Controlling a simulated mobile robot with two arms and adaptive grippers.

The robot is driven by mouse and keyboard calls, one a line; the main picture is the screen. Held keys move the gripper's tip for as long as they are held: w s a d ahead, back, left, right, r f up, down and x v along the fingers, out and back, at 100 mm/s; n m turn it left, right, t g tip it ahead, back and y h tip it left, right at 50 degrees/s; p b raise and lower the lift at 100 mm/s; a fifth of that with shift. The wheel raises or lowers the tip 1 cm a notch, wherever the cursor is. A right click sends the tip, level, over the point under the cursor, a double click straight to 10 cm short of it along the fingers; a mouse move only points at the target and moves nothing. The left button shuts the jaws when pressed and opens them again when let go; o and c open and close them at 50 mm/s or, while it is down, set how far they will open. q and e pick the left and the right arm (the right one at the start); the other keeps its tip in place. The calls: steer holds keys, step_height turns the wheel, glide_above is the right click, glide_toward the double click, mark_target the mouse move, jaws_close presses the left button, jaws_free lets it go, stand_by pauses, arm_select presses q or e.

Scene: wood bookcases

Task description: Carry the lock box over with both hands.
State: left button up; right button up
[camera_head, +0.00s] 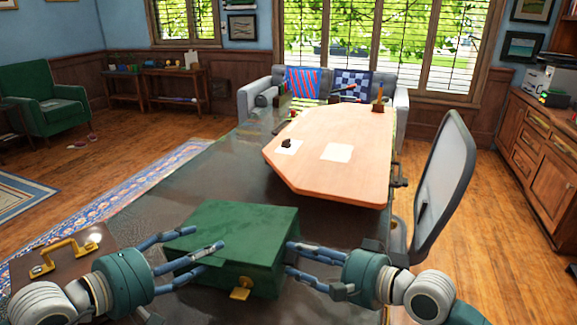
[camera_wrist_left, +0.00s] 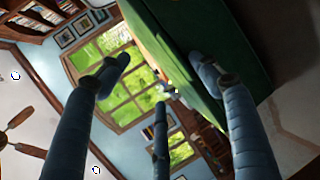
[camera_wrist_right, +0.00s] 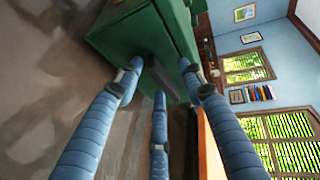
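The green lock box (camera_head: 245,222) sits on the dark table in front of me, with a gold latch (camera_head: 240,289) on its near side. My left gripper (camera_head: 200,250) is at the box's left side, its fingers spread and overlapping the box in the head view. In the left wrist view, the box (camera_wrist_left: 225,35) is at upper right behind one finger. My right gripper (camera_head: 305,268) is at the box's right side, fingers spread. In the right wrist view, the box (camera_wrist_right: 135,35) lies just beyond the fingertips. I cannot tell whether any finger touches it.
The dark table (camera_head: 190,195) extends away from me. A light wooden board (camera_head: 310,165) lies beyond the box. A brown case with a gold handle (camera_head: 65,255) is at near left. A grey chair (camera_head: 445,185) stands at the right. Table left of the board is clear.

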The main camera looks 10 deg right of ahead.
arm_select(q)
steer(key=shift+a, duration=0.1)
arm_select(e)
steer(key=shift+r, duration=0.2)
arm_select(q)
steer(key=v, duration=1.1)
steer(key=shift+s+a, duration=0.2)
steer(key=shift+s, duration=0.15)
steer(key=shift+r, duration=0.1)
arm_select(e)
steer(key=shift+o, duration=0.3)
steer(key=o, duration=0.8)
steer(key=shift+v, duration=6)
